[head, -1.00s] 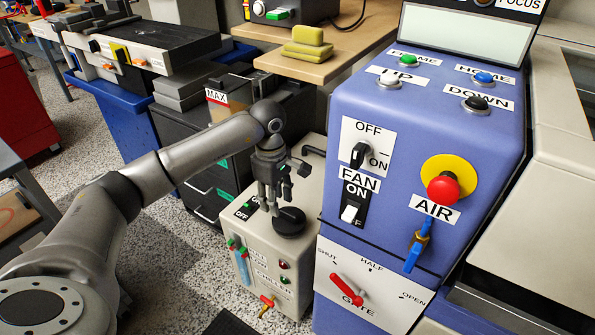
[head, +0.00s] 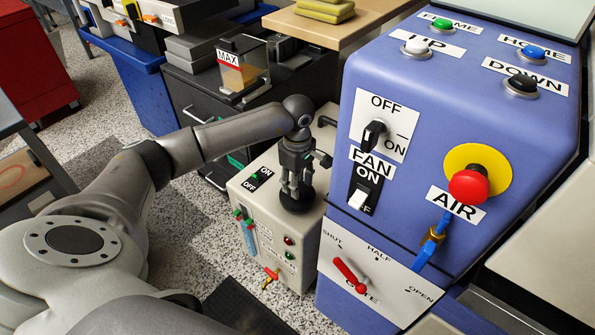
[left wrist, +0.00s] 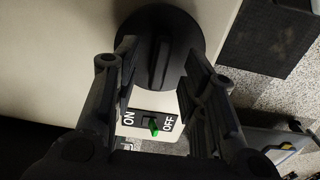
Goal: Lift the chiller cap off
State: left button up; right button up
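The chiller cap (head: 297,201) is a round black cap with a raised grip bar, on top of the white chiller box (head: 262,228). My left gripper (head: 294,184) is right above the cap, pointing down. In the left wrist view, the cap (left wrist: 178,30) lies just beyond the fingertips, and my left gripper (left wrist: 158,62) is open, one finger on each side of the bar's line. I cannot tell whether the fingers reach down beside the bar. My right gripper is not in view.
The blue control panel (head: 420,150) stands close to the right of the chiller. A green ON/OFF switch (head: 258,177) is on the chiller's top. A clear MAX container (head: 240,72) stands behind, on a dark cabinet.

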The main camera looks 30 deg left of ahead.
pick_arm(q)
jog(key=shift+f, duration=0.8)
jog(key=shift+c, duration=0.3)
grip_shut()
